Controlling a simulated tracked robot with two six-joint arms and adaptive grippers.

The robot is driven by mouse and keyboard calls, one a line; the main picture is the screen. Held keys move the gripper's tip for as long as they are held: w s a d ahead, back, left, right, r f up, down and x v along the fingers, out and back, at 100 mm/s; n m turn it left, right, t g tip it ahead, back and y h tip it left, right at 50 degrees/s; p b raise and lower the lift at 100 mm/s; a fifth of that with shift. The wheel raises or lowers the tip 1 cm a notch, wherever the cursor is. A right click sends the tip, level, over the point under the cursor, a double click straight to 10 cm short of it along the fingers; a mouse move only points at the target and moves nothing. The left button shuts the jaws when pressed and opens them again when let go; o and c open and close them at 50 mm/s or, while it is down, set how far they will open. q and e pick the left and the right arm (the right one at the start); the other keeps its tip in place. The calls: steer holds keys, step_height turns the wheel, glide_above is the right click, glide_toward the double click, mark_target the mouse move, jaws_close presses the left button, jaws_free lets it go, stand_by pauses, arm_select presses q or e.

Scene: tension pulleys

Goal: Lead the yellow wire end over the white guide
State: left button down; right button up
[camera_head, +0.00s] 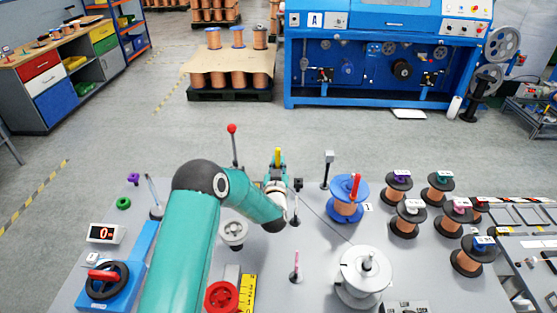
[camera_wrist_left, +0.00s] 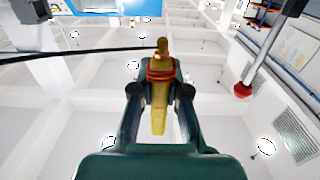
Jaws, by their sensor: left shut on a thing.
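My left gripper (camera_head: 278,166) is raised above the far part of the grey table, shut on the yellow wire end (camera_head: 278,154). In the left wrist view the yellow wire end (camera_wrist_left: 158,95) stands between the fingers (camera_wrist_left: 160,95), and a dark wire (camera_wrist_left: 70,54) runs from it to the left. A post with a whitish head (camera_head: 328,157), perhaps the white guide, stands to the right of the gripper, apart from it. A pale slanted post (camera_head: 153,192) stands at the left; I cannot tell which is the guide. My right gripper is not in view.
A red-balled post (camera_head: 232,129) stands left of the gripper; its ball (camera_wrist_left: 242,89) shows in the left wrist view. A blue spool (camera_head: 346,207), a silver drum (camera_head: 365,280) and several copper spools (camera_head: 410,219) stand to the right. A pink post (camera_head: 297,262) stands nearer.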

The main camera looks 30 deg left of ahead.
arm_select(q)
step_height(320, 180, down, 8)
steer(key=b, duration=0.6)
steer(key=shift+r, duration=0.15)
